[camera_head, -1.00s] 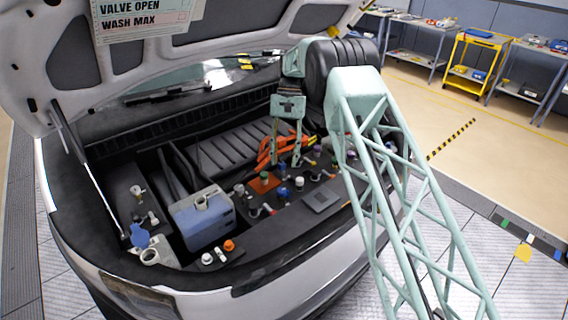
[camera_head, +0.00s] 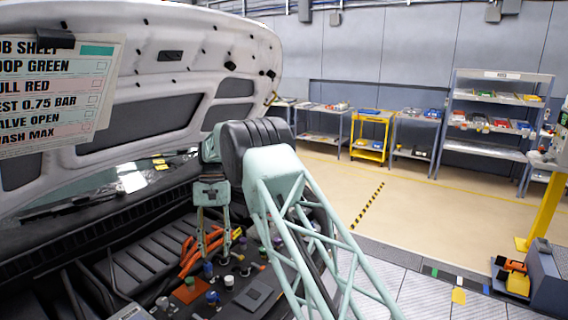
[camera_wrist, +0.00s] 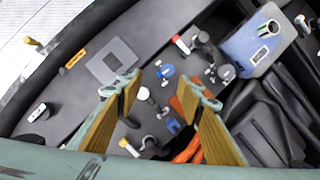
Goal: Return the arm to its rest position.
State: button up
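My gripper (camera_head: 213,254) hangs fingers down over the open engine bay in the head view. In the wrist view its two fingers (camera_wrist: 158,85) are spread apart with nothing held between them. Below them lies a dark deck with several small coloured caps and fittings, including a blue cap (camera_wrist: 166,71). Orange cables (camera_head: 190,262) run close to the fingers in the head view. I cannot tell whether the fingertips touch anything. My arm reaches in from the lower right, over the car's front edge.
The raised hood (camera_head: 170,55) stands above and behind my gripper, with a job sheet (camera_head: 60,95) at left. A blue-grey reservoir (camera_wrist: 258,42) sits in the bay. Open floor (camera_head: 420,200) lies to the right, with a yellow cart (camera_head: 370,135) and shelves (camera_head: 490,120) beyond.

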jog(key=s+d+r+t+b, duration=0.1)
jog(key=s+d+r, duration=0.2)
jog(key=d+r, duration=0.6)
jog(key=s+d+r+t+b, duration=0.1)
jog(key=s+d+r, duration=0.1)
jog(key=d+r, duration=0.65)
jog(key=s+d+r+t+y+b, duration=0.1)
jog(key=s+d+r+t, duration=0.1)
jog(key=s+d+r, duration=1)
jog(key=s+d+r+t+b, duration=0.1)
jog(key=s+d, duration=0.2)
jog(key=s, duration=0.4)
jog(key=s+d+r+m, duration=0.1)
jog(key=s+d, duration=0.3)
jog(key=s, duration=0.2)
jog(key=s+d+r+t+b, duration=0.1)
jog(key=s+d, duration=0.2)
jog(key=s, duration=0.4)
jog(key=s+d+f, duration=0.2)
jog(key=s, duration=0.4)
jog(key=s+d+f+t+b, duration=0.1)
jog(key=s+d+f, duration=0.1)
jog(key=s, duration=0.5)
jog(key=s+d+f+t, duration=0.1)
jog(key=s+d+f, duration=0.1)
jog(key=s, duration=0.4)
jog(key=shift+s+d+f+h, duration=0.3)
jog(key=shift+s+f, duration=0.1)
jog(key=shift+f, duration=0.4)
